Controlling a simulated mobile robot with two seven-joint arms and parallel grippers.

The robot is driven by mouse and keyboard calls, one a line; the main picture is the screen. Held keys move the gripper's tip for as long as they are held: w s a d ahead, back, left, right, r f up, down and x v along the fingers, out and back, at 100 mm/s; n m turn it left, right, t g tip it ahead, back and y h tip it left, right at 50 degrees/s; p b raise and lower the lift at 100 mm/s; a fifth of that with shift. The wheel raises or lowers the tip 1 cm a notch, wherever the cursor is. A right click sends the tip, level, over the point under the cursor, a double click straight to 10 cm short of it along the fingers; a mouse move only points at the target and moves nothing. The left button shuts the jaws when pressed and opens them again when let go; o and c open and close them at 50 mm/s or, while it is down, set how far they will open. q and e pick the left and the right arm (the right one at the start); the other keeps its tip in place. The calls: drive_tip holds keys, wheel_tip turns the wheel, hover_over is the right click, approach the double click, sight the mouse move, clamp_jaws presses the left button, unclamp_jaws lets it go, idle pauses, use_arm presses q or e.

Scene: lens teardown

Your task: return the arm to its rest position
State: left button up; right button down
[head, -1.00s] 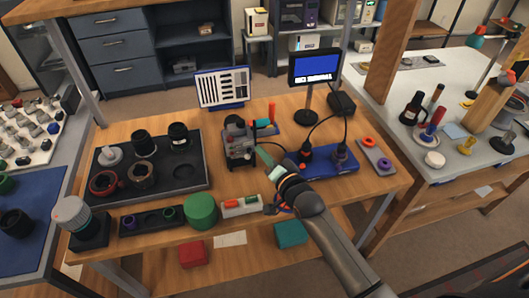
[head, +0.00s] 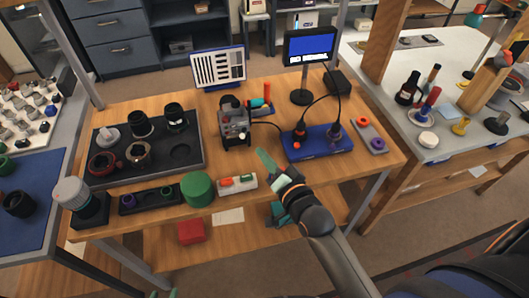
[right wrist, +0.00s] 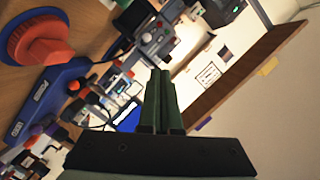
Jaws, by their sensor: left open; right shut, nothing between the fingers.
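My right gripper (head: 264,157) reaches in from the lower right in the head view, over the front part of the wooden bench. Its green fingers are together and empty. They also show shut in the right wrist view (right wrist: 163,75), with nothing between them. My left gripper (head: 164,293) shows only as two green fingertips at the bottom edge of the head view, spread apart and empty. The rest of the left arm is out of view.
Near the right fingers are a small grey machine (head: 236,125), a blue base (head: 318,143) with cables and a white block (head: 237,184). A green cylinder (head: 197,189) and black tray (head: 190,165) stand left. A red box (head: 191,231) is below the bench top.

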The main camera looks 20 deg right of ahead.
idle(0.3)
drive_tip(key=s+f+n+g, duration=0.6)
drive_tip(key=s+f+n, duration=0.5)
drive_tip(key=s+f, duration=0.7)
drive_tip(key=shift+d+f+g, duration=0.2)
drive_tip(key=shift+f+g, duration=0.1)
drive_tip(key=shift+f, duration=0.1)
